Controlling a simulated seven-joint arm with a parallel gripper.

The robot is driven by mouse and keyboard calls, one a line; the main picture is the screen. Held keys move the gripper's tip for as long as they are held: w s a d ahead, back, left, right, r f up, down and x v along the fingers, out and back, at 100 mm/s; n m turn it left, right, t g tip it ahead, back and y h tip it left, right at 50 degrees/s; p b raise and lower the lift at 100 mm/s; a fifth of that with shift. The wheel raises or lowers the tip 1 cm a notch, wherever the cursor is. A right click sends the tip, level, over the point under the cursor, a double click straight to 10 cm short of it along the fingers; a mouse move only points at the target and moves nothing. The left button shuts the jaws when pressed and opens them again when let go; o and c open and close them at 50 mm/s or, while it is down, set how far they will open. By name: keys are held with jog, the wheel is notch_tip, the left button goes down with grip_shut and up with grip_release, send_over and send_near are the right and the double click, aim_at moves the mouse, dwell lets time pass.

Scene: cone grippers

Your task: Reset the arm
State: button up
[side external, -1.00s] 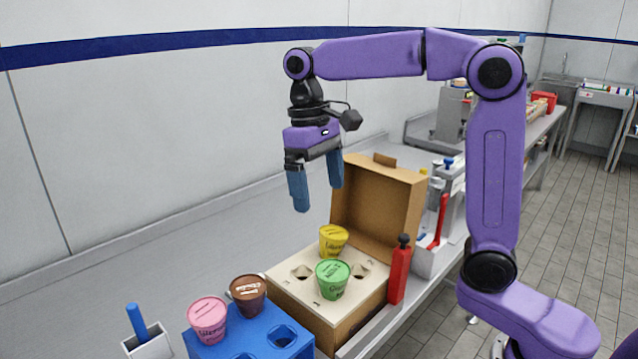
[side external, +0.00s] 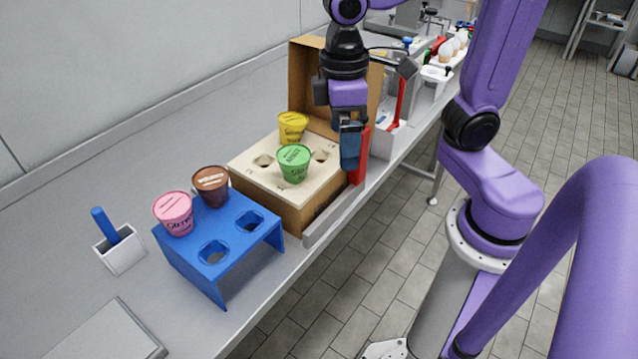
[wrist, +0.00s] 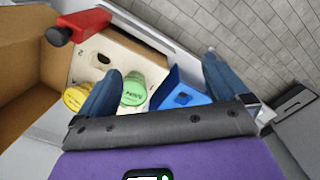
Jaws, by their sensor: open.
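My gripper (side external: 350,148) hangs on the right of the cardboard box, in front of the red bottle-like object (side external: 361,160) in the side view. In the wrist view my gripper (wrist: 165,85) has its two blue fingers wide apart with nothing between them in its grasp. A yellow cup (side external: 293,127) and a green cup (side external: 294,163) sit in the box's white insert (side external: 243,165). Both cups also show in the wrist view, the yellow one (wrist: 76,98) partly behind a finger and the green one (wrist: 133,92) between the fingers but farther off.
A blue rack (side external: 225,232) holds a pink cup (side external: 174,213) and a brown cup (side external: 211,185); its two front holes are empty. The box lid (side external: 303,80) stands open. A white holder with a blue handle (side external: 105,225) stands left.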

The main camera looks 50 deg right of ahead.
jog(key=s+d+f+n, duration=0.4)
jog(key=s+f, duration=0.1)
jog(key=s, duration=0.5)
jog(key=shift+t+y, duration=0.3)
